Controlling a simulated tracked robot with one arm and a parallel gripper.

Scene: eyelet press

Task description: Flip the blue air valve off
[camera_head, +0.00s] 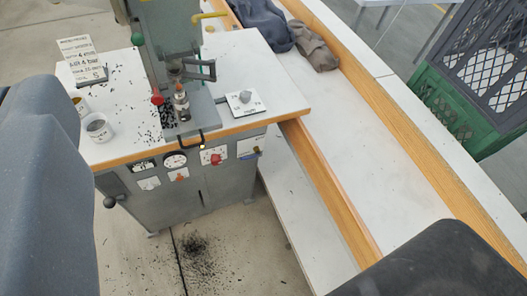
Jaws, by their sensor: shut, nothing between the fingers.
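The eyelet press (165,45) stands on a white-topped bench with a wooden edge, at the upper left of the head camera view. On the front panel (190,190) below the top sit a round gauge (175,160), a red knob (215,159) on a white plate and, at the right end, a small white plate (248,146). A small part with bluish and yellow bits (257,153) is at that plate's right edge. It may be the blue air valve, but it is too small to tell its position. My gripper does not show clearly in this view.
A large blue-grey shape (38,190) fills the left edge and a dark one (445,268) the lower right. A long table (345,105) with wooden rails runs at right, near a green crate (460,110).

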